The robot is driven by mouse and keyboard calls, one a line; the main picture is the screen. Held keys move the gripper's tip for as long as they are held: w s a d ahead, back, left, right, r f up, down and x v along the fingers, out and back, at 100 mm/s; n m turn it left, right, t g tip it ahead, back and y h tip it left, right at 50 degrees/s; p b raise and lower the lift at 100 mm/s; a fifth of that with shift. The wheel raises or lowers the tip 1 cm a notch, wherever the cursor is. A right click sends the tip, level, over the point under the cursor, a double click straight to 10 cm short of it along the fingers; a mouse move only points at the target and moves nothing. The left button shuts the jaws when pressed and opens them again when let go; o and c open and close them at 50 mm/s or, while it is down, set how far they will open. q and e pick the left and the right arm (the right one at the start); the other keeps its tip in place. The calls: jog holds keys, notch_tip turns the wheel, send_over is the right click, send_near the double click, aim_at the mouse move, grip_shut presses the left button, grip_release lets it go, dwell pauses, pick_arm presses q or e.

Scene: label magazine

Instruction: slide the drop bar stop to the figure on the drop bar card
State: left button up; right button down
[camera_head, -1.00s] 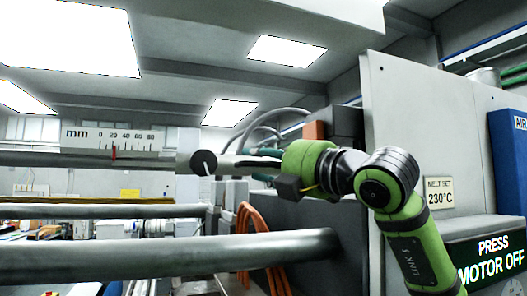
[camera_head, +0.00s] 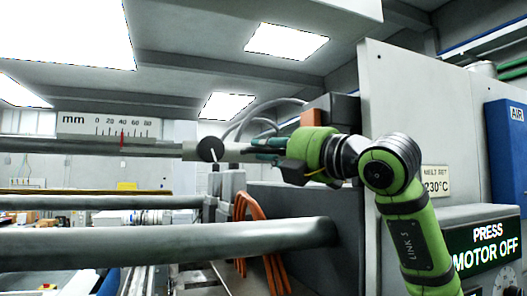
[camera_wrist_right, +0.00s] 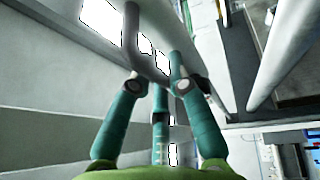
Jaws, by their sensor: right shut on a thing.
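A white mm scale (camera_head: 105,125) marked 0 to 80 stands at the left in the head view, with a red pointer (camera_head: 122,139) at about 40. Right of it, on the long grey bar, is a round dark knob (camera_head: 210,149) with a pale grey shaft (camera_head: 235,152), which looks like the drop bar stop. My right gripper (camera_head: 258,148) is shut on this shaft from the right. In the right wrist view, the teal fingers of my right gripper (camera_wrist_right: 160,85) close around a grey rod. I cannot make out a drop bar card. My left gripper is not in view.
Two thick grey bars (camera_head: 160,246) run across below. A grey machine housing (camera_head: 400,80) stands at the right, with a "MELT SET 230°C" plate (camera_head: 436,181) and a "PRESS MOTOR OFF" display (camera_head: 487,246). Orange cables (camera_head: 247,215) hang below my right gripper.

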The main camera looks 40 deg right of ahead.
jog(key=c, duration=1.2)
grip_release()
jog(key=shift+o, duration=0.3)
jog(key=v, duration=1.2)
